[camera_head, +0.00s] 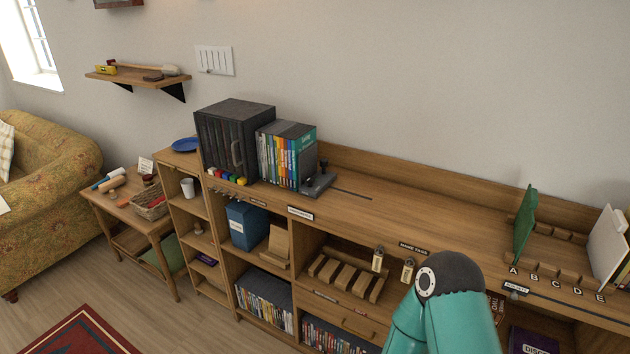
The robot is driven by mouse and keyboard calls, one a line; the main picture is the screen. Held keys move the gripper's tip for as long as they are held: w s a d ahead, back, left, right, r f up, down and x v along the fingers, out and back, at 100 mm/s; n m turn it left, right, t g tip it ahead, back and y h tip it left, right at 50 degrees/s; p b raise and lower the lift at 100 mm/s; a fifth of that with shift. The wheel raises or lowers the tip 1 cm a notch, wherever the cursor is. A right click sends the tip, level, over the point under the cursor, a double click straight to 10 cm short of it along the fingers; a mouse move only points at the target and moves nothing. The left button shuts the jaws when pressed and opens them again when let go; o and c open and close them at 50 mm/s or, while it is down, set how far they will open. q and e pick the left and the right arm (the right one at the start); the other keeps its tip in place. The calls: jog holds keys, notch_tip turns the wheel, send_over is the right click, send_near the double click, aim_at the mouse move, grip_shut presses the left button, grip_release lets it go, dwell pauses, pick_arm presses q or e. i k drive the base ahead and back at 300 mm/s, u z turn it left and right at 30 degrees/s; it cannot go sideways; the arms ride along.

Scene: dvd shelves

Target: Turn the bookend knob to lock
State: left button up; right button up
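The dark grey bookend (318,183) stands on top of the long wooden shelf unit (420,209). It is right beside the right end of a row of DVD cases (287,155). A small upright part, which may be its knob, rises from the bookend's base. It is too small to tell which way it is turned. A dark slot (352,193) runs along the shelf top to the right of the bookend. A teal link of my arm shows at the bottom right, well away from the bookend. Neither of my grippers is in view.
A black cabinet (232,140) stands left of the DVDs. Small coloured pieces (228,176) lie along the front edge. A green upright piece (525,225) and a white panel (606,247) stand at the right. The shelf top between bookend and green piece is clear.

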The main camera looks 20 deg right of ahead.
aim_at(308, 180)
jog(key=u, duration=0.05)
jog(key=i, duration=0.9)
jog(key=z, duration=0.05)
